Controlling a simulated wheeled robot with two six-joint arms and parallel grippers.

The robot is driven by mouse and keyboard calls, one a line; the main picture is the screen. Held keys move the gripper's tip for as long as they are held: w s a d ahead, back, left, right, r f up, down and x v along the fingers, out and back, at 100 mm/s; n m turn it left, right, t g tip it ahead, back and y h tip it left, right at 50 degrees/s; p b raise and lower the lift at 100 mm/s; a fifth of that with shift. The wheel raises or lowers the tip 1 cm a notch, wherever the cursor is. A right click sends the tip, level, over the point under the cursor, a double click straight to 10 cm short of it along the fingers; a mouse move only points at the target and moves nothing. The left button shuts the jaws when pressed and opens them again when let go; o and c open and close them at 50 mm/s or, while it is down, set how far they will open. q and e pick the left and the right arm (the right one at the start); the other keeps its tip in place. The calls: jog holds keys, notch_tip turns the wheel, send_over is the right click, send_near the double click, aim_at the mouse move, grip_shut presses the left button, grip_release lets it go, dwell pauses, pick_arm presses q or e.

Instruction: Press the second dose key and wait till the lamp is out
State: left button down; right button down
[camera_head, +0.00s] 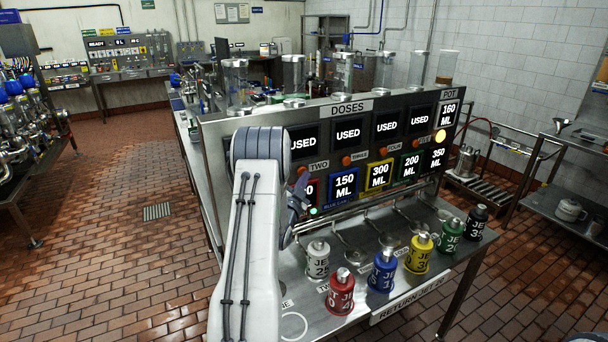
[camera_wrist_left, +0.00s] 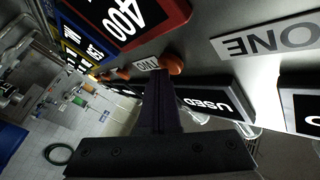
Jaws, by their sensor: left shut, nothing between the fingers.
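The DOSES panel (camera_head: 290,112) stands in front of me, with several screens reading USED. The orange second dose key (camera_wrist_left: 173,64) shows beside its TWO label (camera_wrist_left: 146,64) in the left wrist view. A round lamp (camera_head: 440,136) below the 160 ML screen glows yellow.
Coloured jars, including a red one (camera_head: 340,291) and a blue one (camera_head: 383,270), stand on the bench (camera_head: 345,322) below the panel. Glass cylinders (camera_head: 293,74) rise behind it. A side table (camera_head: 570,190) is at the right. The tiled floor at left is clear.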

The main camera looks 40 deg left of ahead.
pick_arm(q)
jog(key=shift+d, duration=0.1)
jog(key=shift+s+d, duration=0.35)
jog(key=shift+d, duration=0.35)
jog(key=shift+s+d+b, duration=0.3)
jog(key=shift+d, duration=0.45)
jog(key=shift+s+d+b, duration=0.35)
jog(key=shift+d, duration=0.45)
jog(key=shift+s+d+b, duration=0.3)
jog(key=shift+d, duration=0.45)
